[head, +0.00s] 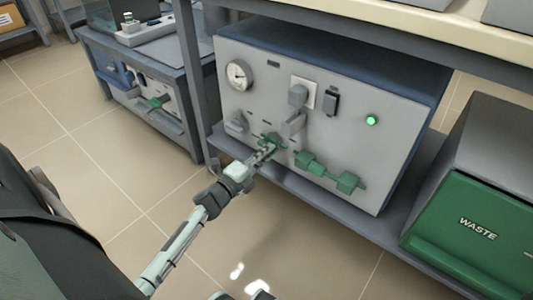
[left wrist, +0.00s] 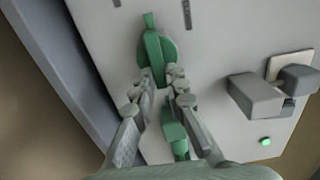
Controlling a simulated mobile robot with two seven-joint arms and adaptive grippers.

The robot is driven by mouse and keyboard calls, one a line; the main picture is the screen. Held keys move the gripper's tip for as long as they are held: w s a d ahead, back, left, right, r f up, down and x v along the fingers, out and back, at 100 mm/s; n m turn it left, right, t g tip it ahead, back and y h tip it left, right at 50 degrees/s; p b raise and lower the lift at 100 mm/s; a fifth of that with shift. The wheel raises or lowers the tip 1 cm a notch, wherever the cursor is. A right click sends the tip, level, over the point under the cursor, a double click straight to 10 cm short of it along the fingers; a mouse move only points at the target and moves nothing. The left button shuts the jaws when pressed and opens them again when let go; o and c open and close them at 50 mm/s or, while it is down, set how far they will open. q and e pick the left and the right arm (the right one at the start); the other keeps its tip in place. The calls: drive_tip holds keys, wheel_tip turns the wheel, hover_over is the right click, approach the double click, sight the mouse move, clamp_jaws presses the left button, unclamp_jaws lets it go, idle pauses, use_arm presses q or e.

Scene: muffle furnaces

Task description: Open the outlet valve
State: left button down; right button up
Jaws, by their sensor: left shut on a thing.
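A green valve handle (head: 271,139) sits low on the left of the grey front panel (head: 350,150). In the left wrist view the handle (left wrist: 153,45) is a green bar across a round green base, its far end pointing up the picture. My left gripper (head: 264,154) is shut on this handle; in the left wrist view its fingertips (left wrist: 160,75) lie on either side of the bar's near end. Another green fitting (left wrist: 175,132) shows between the fingers, nearer the palm. A pair of green fittings (head: 327,169) sits to the right. My right gripper is not identifiable.
The panel has a round gauge (head: 239,75), a grey knob (head: 237,123), a grey block (head: 293,124), a black switch (head: 331,103) and a lit green lamp (head: 371,120). A green waste bin (head: 465,235) stands right. Another bench unit (head: 150,98) stands left.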

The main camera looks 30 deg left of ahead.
use_arm(q)
drive_tip(key=c, duration=1.5)
unclamp_jaws()
drive_tip(key=shift+c, duration=0.2)
drive_tip(key=shift+s, duration=0.1)
drive_tip(key=s, duration=1.2)
drive_tip(key=shift+a, duration=0.45)
